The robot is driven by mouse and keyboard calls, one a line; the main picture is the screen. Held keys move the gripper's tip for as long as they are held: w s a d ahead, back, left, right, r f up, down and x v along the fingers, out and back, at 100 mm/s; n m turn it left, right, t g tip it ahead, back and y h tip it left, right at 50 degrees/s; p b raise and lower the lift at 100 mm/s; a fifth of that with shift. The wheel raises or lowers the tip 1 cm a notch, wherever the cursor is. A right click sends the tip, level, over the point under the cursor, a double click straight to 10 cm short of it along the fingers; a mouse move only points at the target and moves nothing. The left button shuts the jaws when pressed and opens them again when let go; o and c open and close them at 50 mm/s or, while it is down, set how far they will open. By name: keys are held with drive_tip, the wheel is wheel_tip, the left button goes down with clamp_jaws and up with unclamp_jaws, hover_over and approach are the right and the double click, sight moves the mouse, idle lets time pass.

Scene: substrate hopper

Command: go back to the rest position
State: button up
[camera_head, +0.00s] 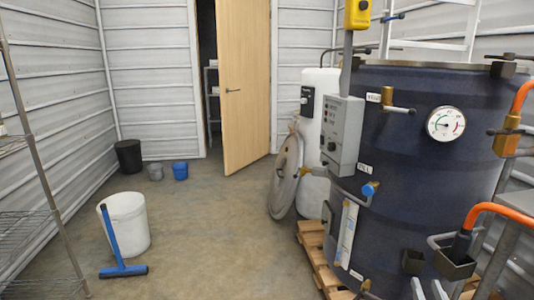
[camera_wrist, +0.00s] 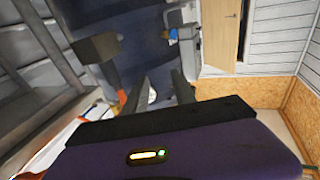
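My gripper (camera_wrist: 158,92) shows in the wrist view, with its purple body across the bottom and two dark fingers pointing away from it. The fingers stand apart. A small pale patch shows in the gap, and I see nothing clearly held between them. The dark blue tank (camera_wrist: 115,50) is behind the fingers in the wrist view, tilted in the picture. My gripper does not show in the head view, where the tank (camera_head: 415,190) with its dial gauge (camera_head: 445,123) fills the right side.
Orange-handled parts (camera_head: 495,212) and a dark holder (camera_head: 455,263) stick out by the tank at right. A wooden pallet (camera_head: 318,258) lies under it. A white bucket (camera_head: 127,223), a blue squeegee (camera_head: 122,262) and a wire rack (camera_head: 35,235) are at left. The middle floor is clear.

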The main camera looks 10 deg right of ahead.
drive_tip(key=s+a+f+n+g+y, duration=0.1)
drive_tip(key=s+a+n+y, duration=0.15)
drive_tip(key=s+a, duration=0.75)
drive_tip(key=s+a+f+n+g+y, duration=0.1)
drive_tip(key=s+a+y, duration=0.35)
drive_tip(key=s, duration=0.85)
drive_tip(key=s+a+f+n+g+y, duration=0.1)
drive_tip(key=s+a+f+n, duration=0.1)
drive_tip(key=s+a, duration=0.9)
wheel_tip(320, 180, up, 17)
drive_tip(key=d+p, duration=0.1)
drive_tip(key=p, duration=1.5)
drive_tip(key=shift+d+m+h, duration=0.25)
drive_tip(key=shift+m+h, duration=0.05)
drive_tip(key=shift+m, duration=0.05)
drive_tip(key=shift+f, duration=0.2)
